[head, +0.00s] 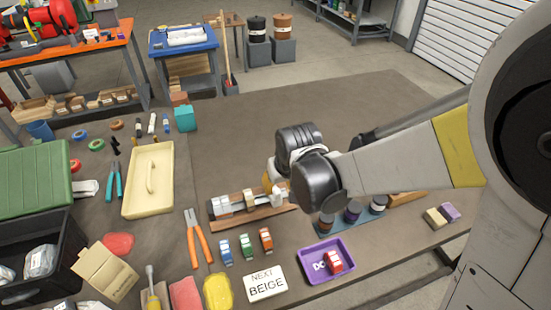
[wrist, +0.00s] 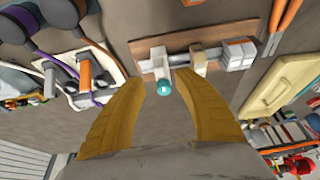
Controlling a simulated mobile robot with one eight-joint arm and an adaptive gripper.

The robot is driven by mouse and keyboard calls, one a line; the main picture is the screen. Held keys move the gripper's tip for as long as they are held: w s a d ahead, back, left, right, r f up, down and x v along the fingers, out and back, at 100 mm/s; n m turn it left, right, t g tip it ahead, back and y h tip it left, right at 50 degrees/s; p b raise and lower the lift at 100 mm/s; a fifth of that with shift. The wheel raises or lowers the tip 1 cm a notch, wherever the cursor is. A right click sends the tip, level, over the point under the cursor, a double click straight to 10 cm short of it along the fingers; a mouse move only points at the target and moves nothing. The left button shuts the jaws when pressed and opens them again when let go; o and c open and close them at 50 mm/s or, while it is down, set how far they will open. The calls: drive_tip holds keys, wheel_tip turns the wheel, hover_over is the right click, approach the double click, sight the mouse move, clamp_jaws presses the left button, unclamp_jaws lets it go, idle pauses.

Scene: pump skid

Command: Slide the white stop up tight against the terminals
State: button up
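The white stop (wrist: 160,62) sits on the grey rail of a wooden board (wrist: 144,46) in the wrist view, with a round teal knob (wrist: 163,88) on its near end. A beige block (wrist: 198,60) is on the rail to its right, with a small gap between them. White terminals (wrist: 238,54) stand further right, apart from the beige block; they also show in the head view (head: 222,206). My gripper (wrist: 161,80) is open, its yellow fingers on either side of the stop's knob end. Contact cannot be told. In the head view my wrist hides part of the rail.
Blue (head: 225,252), green (head: 245,246) and orange (head: 265,240) terminals stand in front of the board. A purple tray (head: 313,277) holds a red terminal. A card (head: 265,283) reads "NEXT BEIGE". Orange pliers (head: 198,240) lie left; the table's back right is clear.

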sight(277, 191)
drive_tip(key=b+x, duration=0.1)
drive_tip(key=x, duration=0.4)
drive_tip(key=shift+w+f+b, duration=0.15)
drive_tip(key=shift+f+b, duration=0.2)
drive_tip(key=shift+b, duration=0.05)
clamp_jaws()
